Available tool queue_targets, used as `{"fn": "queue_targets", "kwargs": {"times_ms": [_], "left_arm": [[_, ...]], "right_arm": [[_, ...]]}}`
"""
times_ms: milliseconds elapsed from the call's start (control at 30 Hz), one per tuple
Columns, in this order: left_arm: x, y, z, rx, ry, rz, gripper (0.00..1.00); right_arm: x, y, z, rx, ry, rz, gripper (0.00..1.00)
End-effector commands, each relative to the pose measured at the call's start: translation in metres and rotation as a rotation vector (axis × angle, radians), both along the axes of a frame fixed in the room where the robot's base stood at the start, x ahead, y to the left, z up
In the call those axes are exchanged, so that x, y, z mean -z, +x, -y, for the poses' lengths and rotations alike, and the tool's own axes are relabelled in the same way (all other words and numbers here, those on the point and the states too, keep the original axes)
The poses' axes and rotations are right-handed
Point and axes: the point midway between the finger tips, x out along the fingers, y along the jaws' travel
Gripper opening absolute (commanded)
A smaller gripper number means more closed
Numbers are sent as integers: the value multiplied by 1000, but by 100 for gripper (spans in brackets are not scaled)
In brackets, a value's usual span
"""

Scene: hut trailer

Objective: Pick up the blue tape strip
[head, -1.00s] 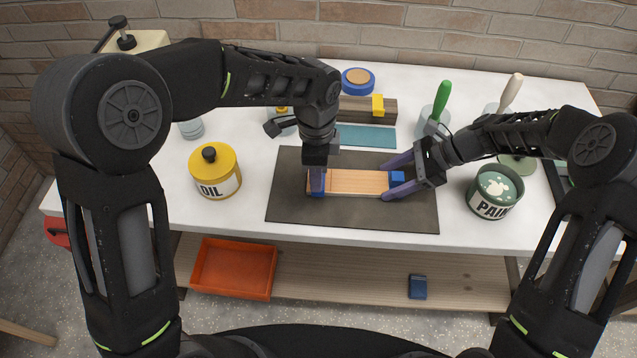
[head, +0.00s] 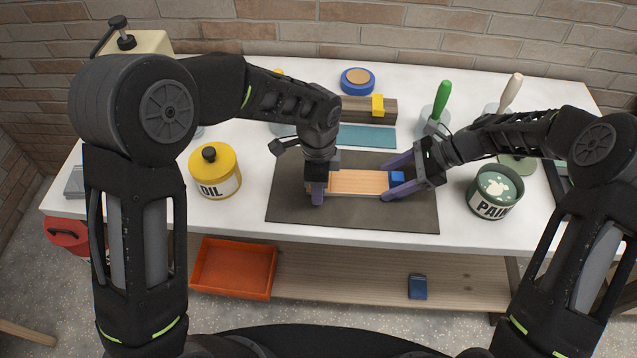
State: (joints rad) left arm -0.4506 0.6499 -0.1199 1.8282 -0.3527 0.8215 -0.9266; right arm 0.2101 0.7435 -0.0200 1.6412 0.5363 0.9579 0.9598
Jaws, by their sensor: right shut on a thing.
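A light wooden board (head: 358,182) lies on the dark mat (head: 290,208). A blue tape strip (head: 397,177) shows at its right end. My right gripper (head: 399,177) is shut on the board's right end, with its purple fingers along either side of the blue strip. My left gripper (head: 318,192) is over the board's left end, pointing down. Its fingers overlap in this view, so its opening is hard to see. It hides the left end, and no blue shows there now.
A yellow oil tin (head: 215,172) stands left of the mat, and a green paint tin (head: 495,192) right of it. Behind are a teal sheet (head: 366,136), a wooden block (head: 360,108) and a blue tape roll (head: 357,80). An orange tray (head: 234,268) sits on the lower shelf.

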Motion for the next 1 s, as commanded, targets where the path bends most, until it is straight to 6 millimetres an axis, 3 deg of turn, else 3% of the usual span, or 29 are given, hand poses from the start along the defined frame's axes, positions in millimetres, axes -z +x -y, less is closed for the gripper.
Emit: {"fn": "queue_targets", "kwargs": {"times_ms": [100,500,1000], "left_arm": [[0,0,0,0,0,0,31],[0,0,0,0,0,0,0],[0,0,0,0,0,0,0]], "right_arm": [[0,0,0,0,0,0,17],[0,0,0,0,0,0,17],[0,0,0,0,0,0,17]]}}
